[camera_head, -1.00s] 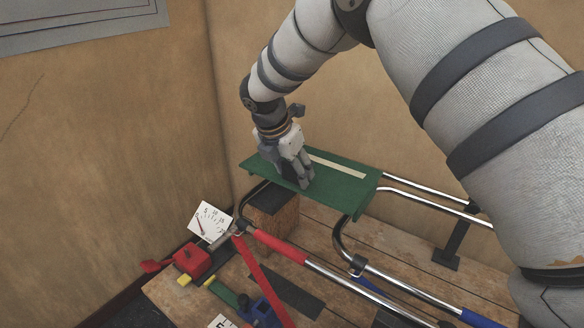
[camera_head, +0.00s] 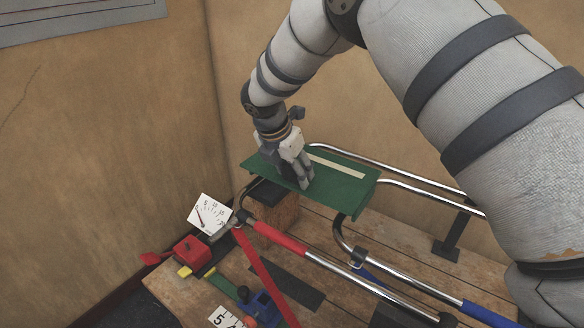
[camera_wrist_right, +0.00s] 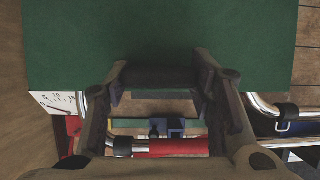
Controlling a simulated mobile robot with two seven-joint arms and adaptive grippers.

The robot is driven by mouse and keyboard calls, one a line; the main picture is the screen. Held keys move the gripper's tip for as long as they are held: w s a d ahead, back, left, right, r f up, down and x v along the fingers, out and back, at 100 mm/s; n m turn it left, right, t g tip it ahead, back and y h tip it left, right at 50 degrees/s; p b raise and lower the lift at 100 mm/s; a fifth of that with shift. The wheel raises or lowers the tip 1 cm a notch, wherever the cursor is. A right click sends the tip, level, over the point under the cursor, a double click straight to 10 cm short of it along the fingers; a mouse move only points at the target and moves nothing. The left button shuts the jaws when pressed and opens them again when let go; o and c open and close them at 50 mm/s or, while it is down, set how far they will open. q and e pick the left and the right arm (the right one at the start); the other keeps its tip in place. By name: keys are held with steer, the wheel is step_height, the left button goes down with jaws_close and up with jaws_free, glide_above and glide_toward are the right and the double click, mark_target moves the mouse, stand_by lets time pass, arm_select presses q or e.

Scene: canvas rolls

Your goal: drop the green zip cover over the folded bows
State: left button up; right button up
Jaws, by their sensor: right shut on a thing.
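The green zip cover (camera_head: 345,187) is a flat green piece with a pale strip along its top, and it fills the top of the right wrist view (camera_wrist_right: 160,35). My right gripper (camera_head: 304,182) is shut on it from above, left of its middle. The folded bows (camera_head: 410,194) are bent chrome tubes with red and blue sleeves. The cover lies across their left ends and hides part of them. I cannot tell whether it touches them. My left gripper is not in view.
The bows stand over a wooden plank bench (camera_head: 310,222). A wooden block (camera_head: 278,212) sits below the cover. A white dial card (camera_head: 210,213), a red box (camera_head: 191,250) and a blue part (camera_head: 262,309) are at the front left. Walls close off the left and back.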

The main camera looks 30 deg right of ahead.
steer(key=shift+f, duration=1.45)
steer(key=o, duration=1.4)
steer(key=shift+o, duration=0.2)
steer(key=v, duration=1.2)
